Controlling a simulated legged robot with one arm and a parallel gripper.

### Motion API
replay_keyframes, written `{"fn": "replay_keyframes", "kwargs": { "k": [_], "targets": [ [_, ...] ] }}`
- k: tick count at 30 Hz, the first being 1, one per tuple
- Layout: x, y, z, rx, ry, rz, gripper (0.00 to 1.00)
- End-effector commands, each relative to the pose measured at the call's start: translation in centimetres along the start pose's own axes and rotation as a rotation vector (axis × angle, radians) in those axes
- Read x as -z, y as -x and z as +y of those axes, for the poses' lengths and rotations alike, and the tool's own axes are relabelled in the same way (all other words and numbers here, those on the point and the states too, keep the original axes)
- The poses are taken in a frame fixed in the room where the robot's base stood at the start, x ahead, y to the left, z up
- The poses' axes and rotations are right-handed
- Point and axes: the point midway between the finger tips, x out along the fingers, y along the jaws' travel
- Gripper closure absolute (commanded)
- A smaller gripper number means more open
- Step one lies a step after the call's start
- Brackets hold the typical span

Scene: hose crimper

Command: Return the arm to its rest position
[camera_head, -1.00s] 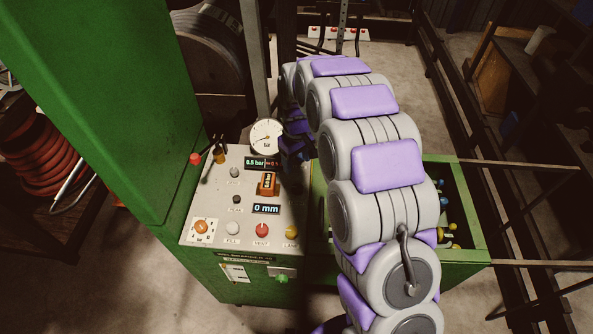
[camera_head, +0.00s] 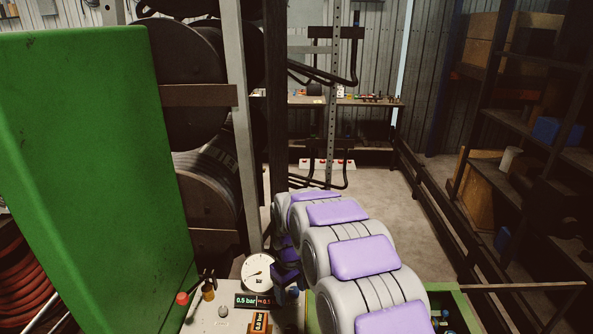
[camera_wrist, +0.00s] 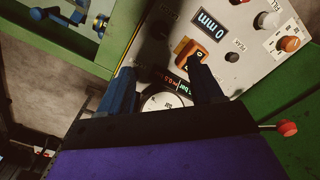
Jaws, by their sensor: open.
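My arm reaches from the lower right of the head view over the machine, its grey and purple links in a row. My gripper (camera_head: 287,270) is beside the round white gauge (camera_head: 258,272), partly hidden by the arm. In the wrist view my gripper (camera_wrist: 165,88) is open, with its two dark blue fingers apart and nothing held. The control panel (camera_wrist: 245,60) lies beyond the fingers. The right finger overlaps an orange piece (camera_wrist: 186,47) on the panel in the picture; I cannot tell whether they touch. The gauge (camera_wrist: 165,101) shows between the fingers.
A tall green cabinet (camera_head: 90,170) stands at the left. A red knob (camera_wrist: 287,128) is close to the gripper's right side in the wrist view. Hose reels (camera_head: 190,80) and a metal post stand behind the panel. Shelves (camera_head: 540,120) line the right; the floor between is open.

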Motion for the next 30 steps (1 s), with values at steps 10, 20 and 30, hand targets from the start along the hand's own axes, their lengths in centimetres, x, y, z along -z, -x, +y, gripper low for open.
{"fn": "replay_keyframes", "kwargs": {
  "k": [10, 20, 30],
  "targets": [
    [-9.3, 4.5, -1.0, 0.020, -0.155, -0.023, 0.35],
    [-20.3, 7.0, -4.0, 0.034, -0.341, -0.064, 0.35],
    [-31.5, 6.7, -8.8, 0.046, -0.543, -0.110, 0.35]
  ]
}}
